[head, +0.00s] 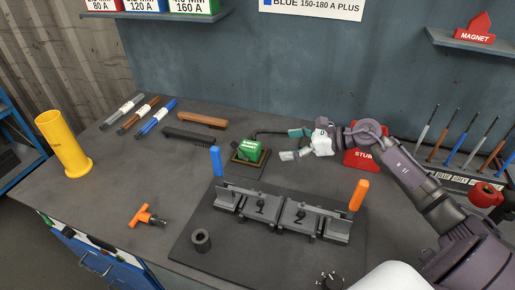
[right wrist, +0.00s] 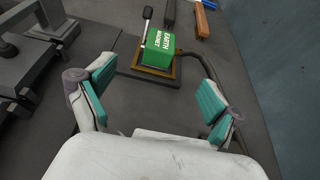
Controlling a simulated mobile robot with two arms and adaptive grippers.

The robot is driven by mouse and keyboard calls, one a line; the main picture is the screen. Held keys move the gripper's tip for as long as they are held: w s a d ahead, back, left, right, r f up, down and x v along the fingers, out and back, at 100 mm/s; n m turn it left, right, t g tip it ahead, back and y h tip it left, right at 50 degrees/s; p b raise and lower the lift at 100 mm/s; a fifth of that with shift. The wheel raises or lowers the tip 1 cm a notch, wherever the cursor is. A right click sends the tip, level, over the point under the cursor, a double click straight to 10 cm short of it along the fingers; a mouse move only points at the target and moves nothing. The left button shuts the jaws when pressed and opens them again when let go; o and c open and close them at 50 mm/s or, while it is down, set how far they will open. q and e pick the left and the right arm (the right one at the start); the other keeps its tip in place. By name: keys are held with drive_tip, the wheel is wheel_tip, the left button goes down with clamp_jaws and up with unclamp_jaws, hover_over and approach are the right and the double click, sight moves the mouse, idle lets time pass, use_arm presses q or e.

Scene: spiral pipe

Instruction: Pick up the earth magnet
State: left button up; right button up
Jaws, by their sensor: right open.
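The earth magnet (head: 250,150) is a green block with white lettering. It sits on a small brown-edged base on the table, with a dark cable running from it. In the right wrist view the earth magnet (right wrist: 158,50) is ahead of my fingers, near the top middle. My right gripper (head: 292,143) is just right of the magnet in the head view, apart from it. In the right wrist view my right gripper (right wrist: 157,96) has its teal-padded fingers spread wide with nothing between them. My left gripper is not in view.
A dark fixture (head: 283,215) with blue and orange handles stands in front of the magnet. Brushes (head: 190,137) and rods (head: 157,118) lie to the left. A yellow cylinder (head: 63,145) and an orange T-handle tool (head: 147,216) are farther left. A red stub box (head: 366,159) stands at right.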

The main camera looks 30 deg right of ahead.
sight(253, 147)
drive_tip(key=x, duration=0.7)
drive_tip(key=shift+s+a+r, duration=0.1)
drive_tip(key=shift+a+r, duration=0.05)
drive_tip(key=shift+r, duration=0.05)
drive_tip(key=shift+a+f, duration=0.1)
drive_tip(key=shift+f, duration=0.1)
drive_tip(key=x, duration=0.6)
drive_tip(key=shift+b, duration=0.3)
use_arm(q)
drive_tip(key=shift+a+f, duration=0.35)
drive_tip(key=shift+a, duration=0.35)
use_arm(e)
drive_tip(key=shift+c, duration=1.4)
clamp_jaws()
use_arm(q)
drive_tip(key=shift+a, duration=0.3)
use_arm(e)
drive_tip(key=shift+r, duration=0.2)
